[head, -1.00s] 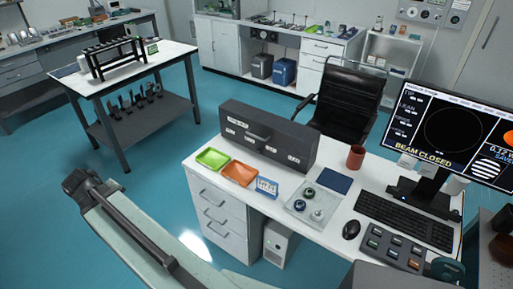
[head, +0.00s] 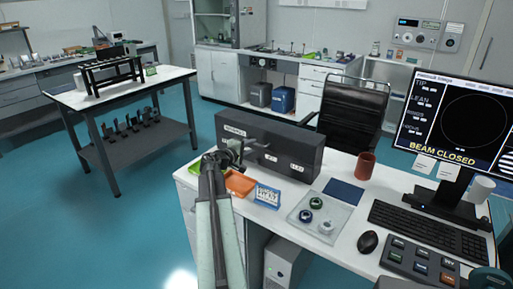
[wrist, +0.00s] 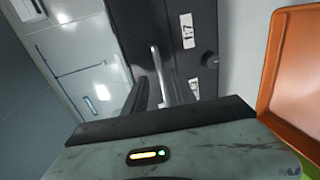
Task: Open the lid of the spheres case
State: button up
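The spheres case is a long dark grey box (head: 290,148) at the back of the white desk, with white labels on its front. It looks closed. In the wrist view its dark front (wrist: 170,25) shows a white label and a light bar, probably the handle (wrist: 157,65), between my fingers. My gripper (head: 232,150) is in front of the left part of the case and hides some of it. In the wrist view my gripper (wrist: 163,88) has its two fingers apart. I cannot tell whether they touch the bar.
An orange tray (head: 240,184) lies just right of and below my gripper; it also shows in the wrist view (wrist: 295,65). A green tray is partly hidden by my arm. A blue-and-white rack (head: 267,195), a clear tray (head: 298,215) and a red mug (head: 366,166) stand further right.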

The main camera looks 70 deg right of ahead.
aim_at(257, 144)
jog(key=b+x, duration=0.1)
jog(key=x, duration=0.4)
jog(key=shift+d, duration=0.1)
grip_shut()
dwell(1.2)
